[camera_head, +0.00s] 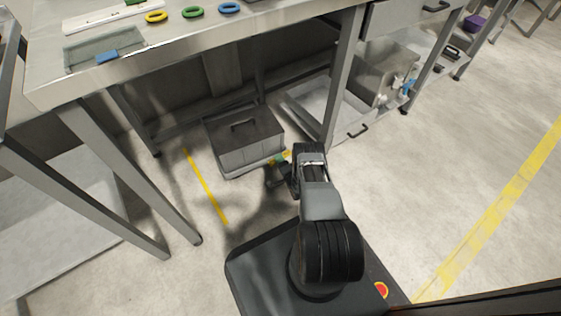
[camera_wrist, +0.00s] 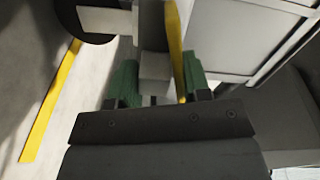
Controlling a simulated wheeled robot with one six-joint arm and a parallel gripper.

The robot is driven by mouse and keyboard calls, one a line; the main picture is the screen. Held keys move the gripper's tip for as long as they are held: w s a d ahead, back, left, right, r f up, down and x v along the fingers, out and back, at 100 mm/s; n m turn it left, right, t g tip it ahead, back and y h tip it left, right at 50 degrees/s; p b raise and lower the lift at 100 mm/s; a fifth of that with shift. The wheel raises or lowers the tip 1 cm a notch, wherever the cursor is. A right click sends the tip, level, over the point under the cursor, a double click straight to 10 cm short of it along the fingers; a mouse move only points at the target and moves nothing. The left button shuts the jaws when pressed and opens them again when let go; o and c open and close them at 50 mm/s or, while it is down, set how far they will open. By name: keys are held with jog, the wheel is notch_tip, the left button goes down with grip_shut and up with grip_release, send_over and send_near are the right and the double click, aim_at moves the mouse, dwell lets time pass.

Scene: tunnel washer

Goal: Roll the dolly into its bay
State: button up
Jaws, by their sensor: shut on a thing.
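The dolly (camera_head: 256,167) is a low, light base under a grey lidded box (camera_head: 250,153) with a dark top handle. It stands on the floor under the bench, between a yellow floor line (camera_head: 205,187) on the left and a short yellow stretch on the right. My gripper (camera_head: 280,164) is low at the dolly's front right corner. In the wrist view my gripper's green fingers (camera_wrist: 157,82) are shut on a light grey block (camera_wrist: 154,67), apparently a handle of the dolly. The dolly's wheels and far side are hidden.
The bench (camera_head: 190,40) overhangs the dolly, with a leg (camera_head: 342,75) close right of my gripper and slanted legs at left. An open grey tray (camera_head: 318,108) and a metal unit (camera_head: 370,78) stand at right. Open floor lies farther right.

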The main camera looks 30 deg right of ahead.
jog(key=shift+r, duration=0.1)
grip_shut()
dwell(0.3)
